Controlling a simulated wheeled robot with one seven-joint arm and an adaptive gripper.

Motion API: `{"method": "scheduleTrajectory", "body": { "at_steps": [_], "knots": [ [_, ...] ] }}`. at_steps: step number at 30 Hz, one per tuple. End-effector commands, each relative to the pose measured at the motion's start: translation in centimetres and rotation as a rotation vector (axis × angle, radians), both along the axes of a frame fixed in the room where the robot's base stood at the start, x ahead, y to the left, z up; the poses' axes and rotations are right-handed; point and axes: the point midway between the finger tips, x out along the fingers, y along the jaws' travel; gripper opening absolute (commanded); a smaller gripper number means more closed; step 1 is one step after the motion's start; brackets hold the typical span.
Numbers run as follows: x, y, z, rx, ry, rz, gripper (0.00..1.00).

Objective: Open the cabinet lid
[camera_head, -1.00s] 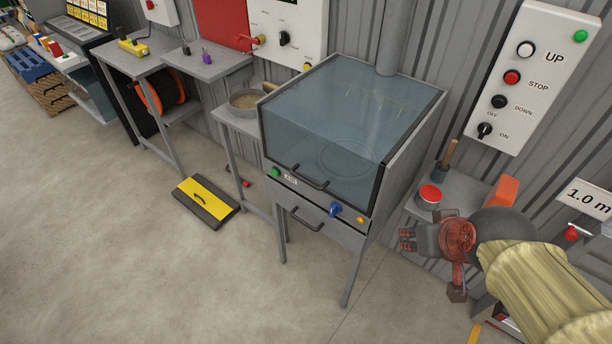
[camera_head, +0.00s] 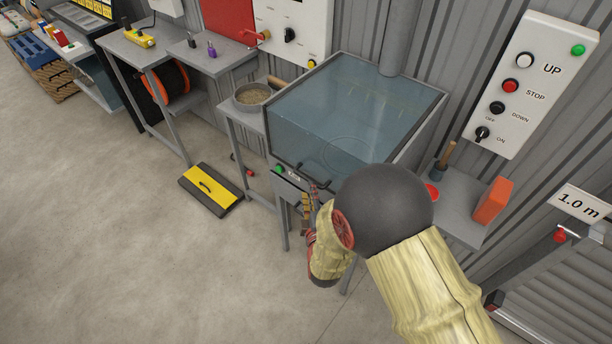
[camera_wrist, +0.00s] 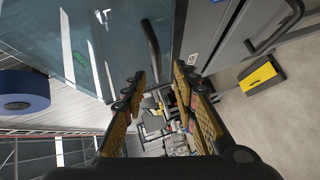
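The cabinet is a grey box on legs with a sloped, tinted glass lid (camera_head: 350,105), which is closed. Its black bar handle (camera_wrist: 152,42) sits along the lid's lower front edge. My gripper (camera_head: 311,192) is in front of the cabinet at that handle, partly covered by my own arm. In the wrist view my gripper (camera_wrist: 163,88) is open, with its two padded fingers apart. The lid handle runs just ahead of the gap between the fingertips; I cannot tell whether they touch it. A second handle (camera_wrist: 282,28) is on the drawer front below the lid.
A shelf with a red can (camera_head: 431,192) and an orange block (camera_head: 493,200) is right of the cabinet. A side table with a pan (camera_head: 252,94) stands to the left. A yellow-and-black box (camera_head: 210,190) lies on the floor. The floor in front is clear.

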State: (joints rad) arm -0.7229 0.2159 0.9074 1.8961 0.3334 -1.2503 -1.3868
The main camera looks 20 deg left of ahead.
Motion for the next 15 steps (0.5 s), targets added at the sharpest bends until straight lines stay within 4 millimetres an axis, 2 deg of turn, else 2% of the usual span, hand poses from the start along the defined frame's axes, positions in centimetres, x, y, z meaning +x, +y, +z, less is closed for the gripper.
{"method": "scheduleTrajectory", "body": {
  "at_steps": [3,7,15],
  "knots": [
    [-0.6,0.4,0.0,-0.040,-0.069,0.016,0.29],
    [-0.1,0.6,-0.1,-0.053,-0.096,0.017,0.29],
    [3.5,2.1,-0.6,-0.051,-0.097,0.016,0.29]
  ]
}}
